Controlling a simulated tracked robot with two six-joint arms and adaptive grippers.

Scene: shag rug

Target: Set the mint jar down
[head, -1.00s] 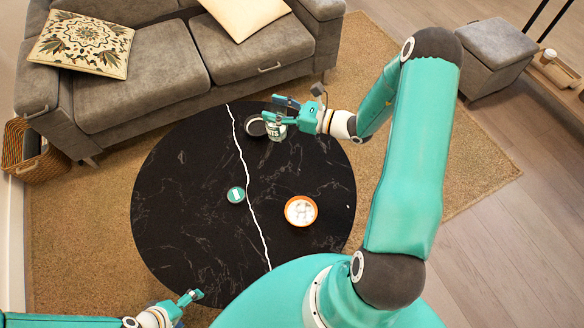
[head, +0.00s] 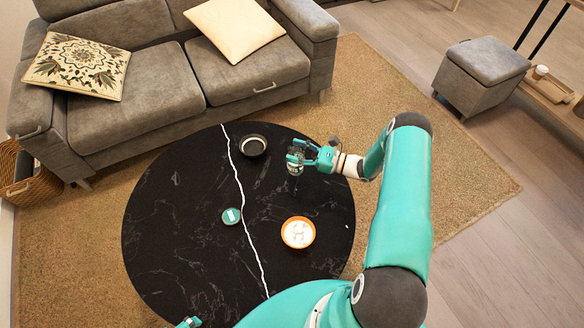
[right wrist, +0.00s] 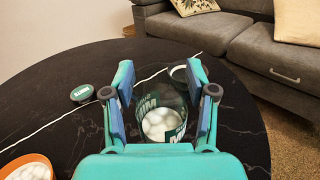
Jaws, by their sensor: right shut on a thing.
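The mint jar (head: 294,167) is clear with a green-and-white label, and white mints lie in its bottom. My right gripper (head: 296,157) is shut on it, above the right back part of the black round table (head: 180,240). In the right wrist view, the jar (right wrist: 160,121) stands between the two fingers (right wrist: 162,92). The jar looks roughly upright; I cannot tell whether its base touches the table. The jar's green lid (head: 231,216) lies apart on the table, left of the orange bowl. Only a tip of my left gripper (head: 188,323) shows at the bottom edge.
An orange bowl (head: 298,232) of white pieces stands nearer than the jar. A black bowl (head: 253,145) stands left of and behind it. A white line (head: 243,200) crosses the table. The table's left side is clear. A grey sofa (head: 160,80) stands behind.

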